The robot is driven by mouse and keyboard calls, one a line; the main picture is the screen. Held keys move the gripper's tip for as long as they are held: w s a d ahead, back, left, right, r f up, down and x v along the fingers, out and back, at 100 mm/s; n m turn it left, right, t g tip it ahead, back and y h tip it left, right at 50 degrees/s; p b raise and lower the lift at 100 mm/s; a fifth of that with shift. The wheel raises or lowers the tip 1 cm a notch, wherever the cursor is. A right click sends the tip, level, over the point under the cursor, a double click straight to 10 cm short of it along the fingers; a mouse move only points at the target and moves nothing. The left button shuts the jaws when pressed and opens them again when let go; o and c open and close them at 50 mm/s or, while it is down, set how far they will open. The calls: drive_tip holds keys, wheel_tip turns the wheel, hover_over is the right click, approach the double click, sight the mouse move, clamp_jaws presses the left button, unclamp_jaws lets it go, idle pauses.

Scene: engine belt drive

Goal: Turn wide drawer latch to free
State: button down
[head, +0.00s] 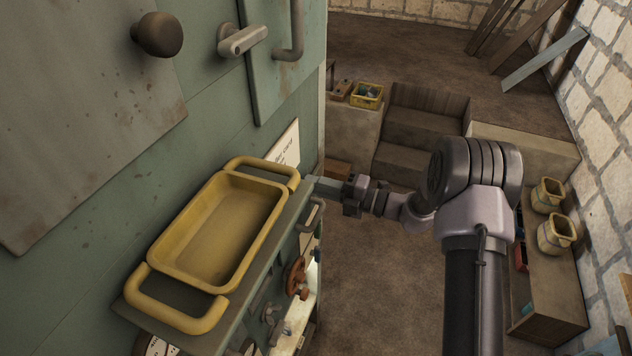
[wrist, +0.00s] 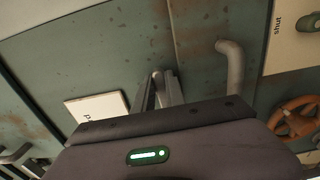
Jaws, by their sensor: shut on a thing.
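My gripper (head: 316,184) reaches left to the green machine's front, at the right end of the shelf. In the wrist view its two grey fingers (wrist: 161,88) are shut on a small grey piece at their tips, which I take to be the wide drawer latch (wrist: 157,74). The fingers hide most of it, so I cannot tell which way it is turned. A bent grey handle (wrist: 232,65) stands just right of the fingers; a grey handle also shows below the gripper in the head view (head: 316,214).
A yellow tray (head: 172,267) with two handles sits on the shelf left of my gripper. An orange wheel (head: 295,277) is on the front below; it also shows at the wrist view's right (wrist: 293,118). A card (wrist: 282,35) reads "shut". The brown floor (head: 370,290) is clear.

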idle(0.5)
drive_tip(key=c, duration=1.4)
unclamp_jaws()
